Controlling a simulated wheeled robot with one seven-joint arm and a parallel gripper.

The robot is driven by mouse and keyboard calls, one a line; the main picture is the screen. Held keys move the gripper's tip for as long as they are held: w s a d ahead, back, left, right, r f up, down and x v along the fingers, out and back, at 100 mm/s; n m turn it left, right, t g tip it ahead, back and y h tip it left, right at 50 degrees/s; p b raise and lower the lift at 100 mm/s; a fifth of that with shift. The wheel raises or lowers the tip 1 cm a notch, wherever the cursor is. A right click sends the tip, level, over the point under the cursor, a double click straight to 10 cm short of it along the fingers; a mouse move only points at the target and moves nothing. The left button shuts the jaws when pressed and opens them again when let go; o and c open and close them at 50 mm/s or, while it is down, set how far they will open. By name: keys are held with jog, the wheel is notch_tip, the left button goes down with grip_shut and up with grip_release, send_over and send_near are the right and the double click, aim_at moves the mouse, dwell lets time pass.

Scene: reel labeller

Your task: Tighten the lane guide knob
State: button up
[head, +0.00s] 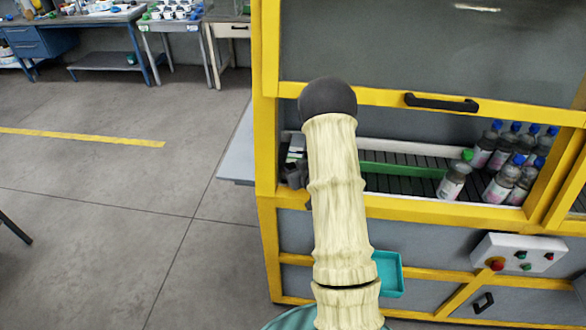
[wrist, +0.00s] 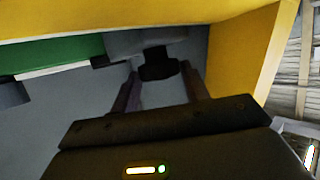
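The black lane guide knob (wrist: 158,66) shows in the wrist view, on a grey bracket at the end of the green lane guide (wrist: 60,58). My gripper (wrist: 160,76) is open, with its two fingers apart and pointing at the knob. The knob lies between the fingertips or just beyond them; I cannot tell which, and I see no clear contact. In the head view the green lane guide (head: 405,171) runs along the conveyor inside the yellow-framed machine. There my pale arm covers the gripper and the knob.
The yellow frame (wrist: 245,50) stands close on the right of my gripper in the wrist view. Several bottles (head: 453,180) with green or blue caps stand on the conveyor at the right. A raised cover with a black handle (head: 441,103) is above. A control box (head: 518,255) sits below.

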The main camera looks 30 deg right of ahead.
jog(key=shift+o, duration=1.3)
jog(key=shift+s, duration=0.1)
jog(key=b+v, duration=0.7)
jog(key=v, duration=1)
jog(key=shift+s+a, duration=0.1)
jog(key=shift+s, duration=0.05)
